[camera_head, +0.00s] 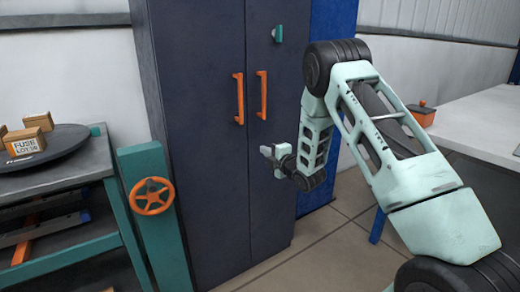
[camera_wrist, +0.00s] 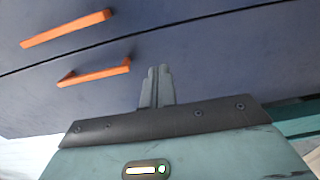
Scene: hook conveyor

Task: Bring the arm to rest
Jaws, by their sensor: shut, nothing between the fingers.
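My pale green arm rises from the lower right in the head view and folds down at its elbow. My gripper (camera_head: 267,152) is in front of the dark blue cabinet (camera_head: 205,190), below and right of its orange handles. In the wrist view my gripper (camera_wrist: 158,72) points at the cabinet doors (camera_wrist: 220,60). Its two fingers are together with nothing between them. They look apart from the handles; the lower orange handle (camera_wrist: 94,73) is to their left in that view.
A teal post with an orange handwheel (camera_head: 152,196) stands left of the cabinet. Further left, a bench carries a dark round tray (camera_head: 62,147) with small boxes. Open floor (camera_head: 345,250) lies before the cabinet.

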